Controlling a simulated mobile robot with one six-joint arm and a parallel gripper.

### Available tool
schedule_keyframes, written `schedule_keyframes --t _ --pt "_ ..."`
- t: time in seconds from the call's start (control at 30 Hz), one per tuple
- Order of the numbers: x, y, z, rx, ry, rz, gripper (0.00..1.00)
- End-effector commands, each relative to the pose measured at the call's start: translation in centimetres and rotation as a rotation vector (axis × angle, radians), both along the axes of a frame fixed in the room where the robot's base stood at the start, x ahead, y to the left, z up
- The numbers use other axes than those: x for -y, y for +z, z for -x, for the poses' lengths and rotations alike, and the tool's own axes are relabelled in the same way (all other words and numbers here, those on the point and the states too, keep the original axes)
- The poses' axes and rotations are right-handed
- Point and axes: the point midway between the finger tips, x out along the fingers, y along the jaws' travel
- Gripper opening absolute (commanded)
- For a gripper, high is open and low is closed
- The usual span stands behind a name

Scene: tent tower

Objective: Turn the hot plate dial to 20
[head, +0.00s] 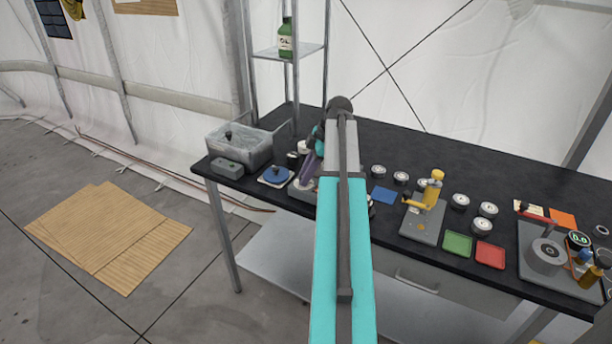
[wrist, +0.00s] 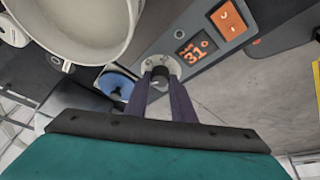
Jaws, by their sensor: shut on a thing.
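The hot plate's grey front panel (wrist: 262,18) shows in the wrist view, with a display (wrist: 194,50) reading 31 in orange. The dial (wrist: 160,64) is a dark knob on a pale round base, left of the display. My gripper (wrist: 161,80) has its two purple fingers on either side of the knob and is shut on it. In the head view my gripper (head: 307,170) is at the hot plate (head: 300,192) near the table's front edge. My arm hides much of the hot plate there, and the dial cannot be made out.
An orange switch (wrist: 229,18) sits beside the display. A pale round pot (wrist: 75,25) is close at the wrist view's upper left. On the black table (head: 400,150) stand a grey basin (head: 240,150), a blue round device (head: 275,175) and several white-topped pucks.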

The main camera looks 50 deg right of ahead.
Motion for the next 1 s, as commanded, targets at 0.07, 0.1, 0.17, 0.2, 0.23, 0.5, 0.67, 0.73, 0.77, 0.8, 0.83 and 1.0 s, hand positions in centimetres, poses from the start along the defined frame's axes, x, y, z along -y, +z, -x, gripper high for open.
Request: schedule_keyframes --t 0.07,0.1,0.17,0.2,0.23,0.5,0.67,0.73,0.77,0.8,0.83,1.0 --pt "0.3 0.1 -0.04 0.002 0.004 0.006 0.0" --pt "0.29 0.1 -0.03 0.003 0.006 0.007 0.0" --pt "0.28 0.11 -0.02 0.003 0.006 0.007 0.0" --pt "0.28 0.11 -0.02 0.003 0.006 0.007 0.0" --pt "0.28 0.11 -0.02 0.003 0.006 0.007 0.0" --pt "0.25 0.1 -0.03 0.002 0.005 0.006 0.41" --pt "0.15 0.06 -0.02 0.001 0.006 0.004 0.41" --pt "0.13 0.05 -0.02 0.001 0.006 0.003 0.41" --pt "0.11 0.05 -0.02 0.001 0.006 0.003 0.41" --pt "0.12 0.06 -0.01 0.001 0.006 0.003 0.41" --pt "0.11 0.08 -0.01 0.001 0.006 0.003 0.41" --pt "0.28 0.56 0.15 0.0 0.007 0.002 0.41"
